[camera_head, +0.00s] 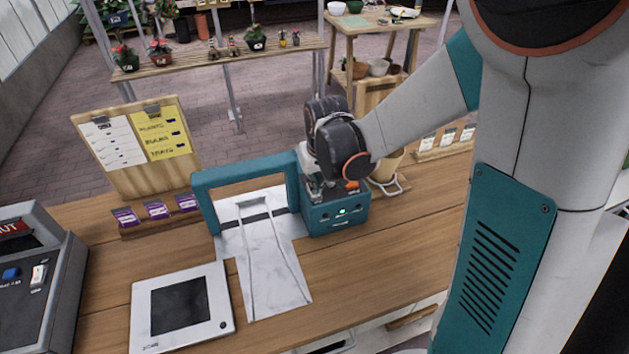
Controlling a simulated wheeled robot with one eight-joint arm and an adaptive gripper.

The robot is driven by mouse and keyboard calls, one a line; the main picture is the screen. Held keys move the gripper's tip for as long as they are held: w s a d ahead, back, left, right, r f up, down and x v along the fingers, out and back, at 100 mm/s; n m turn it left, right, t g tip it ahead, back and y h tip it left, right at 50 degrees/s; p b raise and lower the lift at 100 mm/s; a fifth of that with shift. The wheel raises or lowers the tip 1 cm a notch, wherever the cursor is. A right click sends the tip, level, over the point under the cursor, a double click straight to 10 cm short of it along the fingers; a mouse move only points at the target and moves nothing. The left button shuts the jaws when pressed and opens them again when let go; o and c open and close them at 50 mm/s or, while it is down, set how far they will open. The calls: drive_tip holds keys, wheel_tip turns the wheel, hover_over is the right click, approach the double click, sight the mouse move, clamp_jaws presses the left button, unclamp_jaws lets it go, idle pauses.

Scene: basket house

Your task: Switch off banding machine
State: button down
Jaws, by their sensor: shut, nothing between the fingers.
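The banding machine (334,215) stands on the wooden counter, a teal box with a teal arch (245,172) on its left and a white marbled track running through the arch. A small green light (341,211) glows on the front of the box. An orange part (352,186) shows at the right of its top. My gripper (318,188) is at the top of the box, pointing down and shut, with nothing held. My wrist hides much of the gripper and part of the box top, so I cannot tell whether the fingertips touch it.
A white device with a dark screen (181,308) lies at the front left, beside a dark grey machine (36,280). A clipboard stand (133,150) and purple packets (157,209) are behind. Plant tables lie beyond.

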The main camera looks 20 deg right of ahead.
drive_tip(key=shift+s+f+t+b, duration=0.3)
drive_tip(key=shift+f+t+b, duration=0.05)
drive_tip(key=shift+f+t, duration=0.1)
drive_tip(key=shift+s+t+b, duration=0.35)
drive_tip(key=shift+t+b, duration=0.05)
drive_tip(key=shift+t, duration=0.05)
drive_tip(key=shift+s, duration=0.1)
